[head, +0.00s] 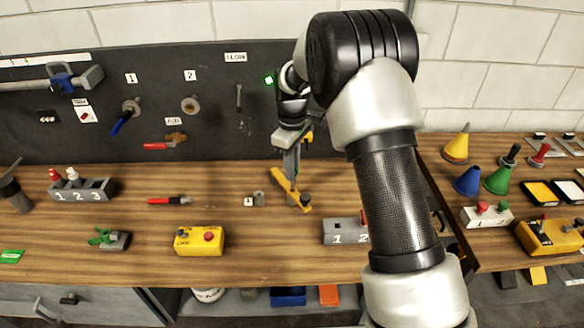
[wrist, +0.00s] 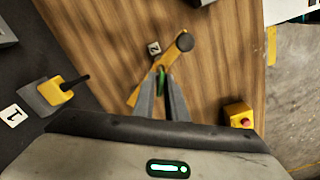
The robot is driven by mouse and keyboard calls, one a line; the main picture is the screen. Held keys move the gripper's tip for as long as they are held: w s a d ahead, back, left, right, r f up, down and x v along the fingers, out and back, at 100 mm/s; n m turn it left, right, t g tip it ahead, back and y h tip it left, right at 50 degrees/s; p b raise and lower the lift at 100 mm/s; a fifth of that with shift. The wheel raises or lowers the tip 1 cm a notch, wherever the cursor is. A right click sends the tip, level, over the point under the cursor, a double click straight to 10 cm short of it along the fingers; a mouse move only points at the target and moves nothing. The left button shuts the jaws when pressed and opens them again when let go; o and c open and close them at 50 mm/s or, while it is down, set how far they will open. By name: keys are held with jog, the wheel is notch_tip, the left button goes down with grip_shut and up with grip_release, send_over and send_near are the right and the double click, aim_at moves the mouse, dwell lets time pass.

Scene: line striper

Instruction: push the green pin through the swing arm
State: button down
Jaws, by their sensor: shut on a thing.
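The yellow swing arm (head: 292,191) is a slanted bar on the wooden bench, with a dark round knob (head: 305,199) at its near right end. It also shows in the wrist view (wrist: 170,58), running from upper right to lower left. My gripper (head: 291,176) points down over the bar's far part. In the wrist view my gripper (wrist: 162,88) is shut on the green pin (wrist: 160,77), of which a small piece shows between the fingertips. The pin's lower end and any hole in the bar are hidden, so I cannot tell whether the pin is inside it.
A small grey cylinder (head: 259,198) with a number tag stands left of the swing arm. A grey numbered block (head: 340,232) is at its near right. The dark tool board (head: 210,135) rises behind.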

jog(key=shift+f+b, duration=1.4)
jog(key=shift+f, duration=0.9)
dwell(0.9)
jog(key=c, duration=1.4)
grip_release()
jog(key=shift+r, duration=0.1)
jog(key=shift+r+p, duration=2.15)
jog(key=shift+r, duration=1.3)
jog(key=shift+r, duration=0.1)
